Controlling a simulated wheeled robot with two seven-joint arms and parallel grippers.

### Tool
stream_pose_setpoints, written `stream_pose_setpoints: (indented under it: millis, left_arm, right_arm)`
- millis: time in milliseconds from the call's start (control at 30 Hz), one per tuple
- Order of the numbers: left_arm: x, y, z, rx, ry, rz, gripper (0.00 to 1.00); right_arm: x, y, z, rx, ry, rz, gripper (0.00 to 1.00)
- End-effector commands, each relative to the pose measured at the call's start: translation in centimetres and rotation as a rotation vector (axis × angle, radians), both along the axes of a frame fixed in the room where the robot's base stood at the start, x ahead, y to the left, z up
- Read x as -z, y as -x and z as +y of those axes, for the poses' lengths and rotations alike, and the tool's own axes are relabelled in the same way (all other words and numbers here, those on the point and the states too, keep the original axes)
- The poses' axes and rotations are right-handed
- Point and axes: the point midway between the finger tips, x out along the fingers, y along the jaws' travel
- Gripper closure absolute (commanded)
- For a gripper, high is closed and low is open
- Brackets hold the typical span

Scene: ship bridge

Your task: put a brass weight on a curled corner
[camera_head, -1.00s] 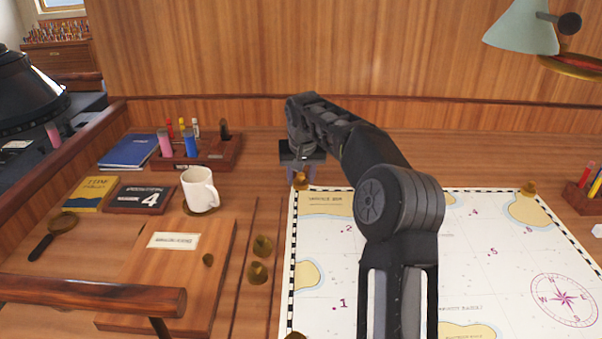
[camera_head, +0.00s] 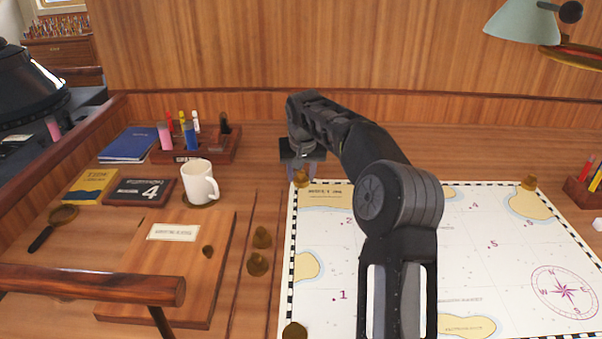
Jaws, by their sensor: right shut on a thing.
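The white chart (camera_head: 390,275) lies on the wooden desk, its far left part showing beside my arm. My right gripper (camera_head: 301,167) is pointed down at the chart's far left corner, shut on a small brass weight (camera_head: 301,179). The weight is at that corner; I cannot tell whether it touches the paper. Another brass weight (camera_head: 528,183) sits on the far right corner and one (camera_head: 295,330) on the near left corner. Two loose brass weights (camera_head: 262,238) (camera_head: 257,264) stand left of the chart. My left gripper is not in view. My right arm hides part of the chart.
Left of the chart are a wooden box (camera_head: 180,270), a white mug (camera_head: 199,183), books (camera_head: 140,191), a pen holder (camera_head: 215,148) and a magnifier (camera_head: 62,214). A wooden rail (camera_head: 90,290) crosses the near left. A lamp (camera_head: 522,28) hangs at upper right.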

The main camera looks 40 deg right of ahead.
Motion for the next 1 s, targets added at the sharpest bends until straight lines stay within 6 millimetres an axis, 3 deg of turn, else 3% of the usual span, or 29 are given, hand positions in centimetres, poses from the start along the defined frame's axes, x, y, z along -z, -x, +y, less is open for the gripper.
stream_pose_setpoints:
  millis: [1000]
  left_arm:
    - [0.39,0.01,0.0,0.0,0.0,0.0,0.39]
  right_arm:
    - [0.6,-0.03,0.05,-0.001,0.0,-0.001,1.0]
